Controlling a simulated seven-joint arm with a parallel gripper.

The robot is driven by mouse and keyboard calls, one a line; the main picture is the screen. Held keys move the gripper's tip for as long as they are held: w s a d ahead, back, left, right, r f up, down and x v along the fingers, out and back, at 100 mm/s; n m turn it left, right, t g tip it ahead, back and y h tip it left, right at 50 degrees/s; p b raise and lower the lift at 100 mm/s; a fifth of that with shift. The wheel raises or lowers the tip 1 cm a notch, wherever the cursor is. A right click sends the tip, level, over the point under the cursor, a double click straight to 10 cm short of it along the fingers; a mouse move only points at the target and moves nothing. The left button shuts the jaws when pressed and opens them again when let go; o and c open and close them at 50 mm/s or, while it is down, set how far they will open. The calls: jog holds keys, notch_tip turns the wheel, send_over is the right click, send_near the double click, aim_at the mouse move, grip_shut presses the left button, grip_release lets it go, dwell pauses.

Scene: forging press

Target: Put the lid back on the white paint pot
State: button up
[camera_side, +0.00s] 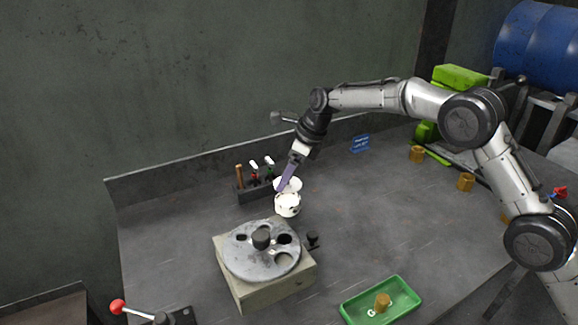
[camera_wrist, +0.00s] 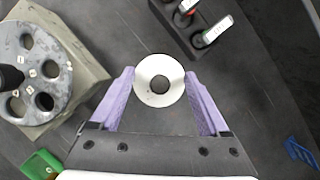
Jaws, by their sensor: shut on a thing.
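The white paint pot (camera_side: 287,206) stands on the dark bench, behind the round plate fixture and in front of the tool rack. My gripper (camera_side: 285,184) has purple fingers and points down at the pot. It is shut on the white lid (camera_side: 292,184), which shows just above the pot's mouth, slightly tilted in the side view. In the wrist view the gripper (camera_wrist: 160,76) has a finger on each side of the round lid (camera_wrist: 147,84), which shows a dark centre. The pot is hidden under it there. I cannot tell whether lid and pot touch.
A block with a round holed plate (camera_side: 240,260) stands in front of the pot. A dark rack (camera_side: 247,193) with upright tools is close behind. A green tray (camera_side: 352,311) holds a brass-coloured cylinder. A red-knobbed lever (camera_side: 135,311) is front left.

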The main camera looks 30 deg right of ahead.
aim_at(290, 183)
jog(key=shift+f, duration=1.95)
grip_shut()
jog(key=shift+f, duration=0.1)
jog(key=shift+f, duration=0.15)
jog(key=shift+s, duration=0.1)
dwell(0.6)
jog(key=o, duration=1.1)
grip_release()
jog(key=shift+r, duration=0.25)
